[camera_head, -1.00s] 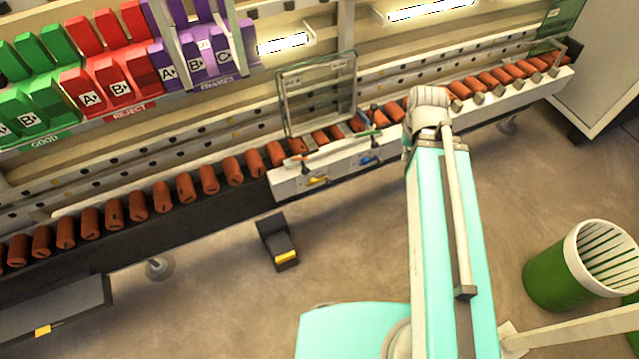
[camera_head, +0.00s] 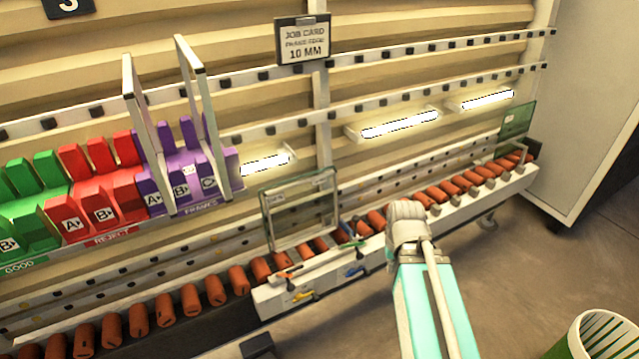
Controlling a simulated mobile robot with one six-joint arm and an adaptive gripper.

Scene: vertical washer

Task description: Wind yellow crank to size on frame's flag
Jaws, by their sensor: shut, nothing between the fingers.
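The yellow crank (camera_head: 302,296) is a small handle on the front of the white station block (camera_head: 325,275) on the roller line. A blue crank (camera_head: 354,271) sits to its right, and small red (camera_head: 286,272) and green (camera_head: 359,240) levers stand above. A clear glass pane (camera_head: 300,212) stands upright on the line behind the cranks. A small tag at its upper left is too small to read. Two grey-white frames stand in the purple rack (camera_head: 190,178); no flag reading is legible on them.
A job card (camera_head: 303,41) on the wall reads 10 MM, with a blurred line above. Brown rollers (camera_head: 192,299) run along the line on both sides of the station. Green (camera_head: 32,208) and red (camera_head: 103,205) racks stand left. A green bin (camera_head: 604,333) is on the floor at lower right.

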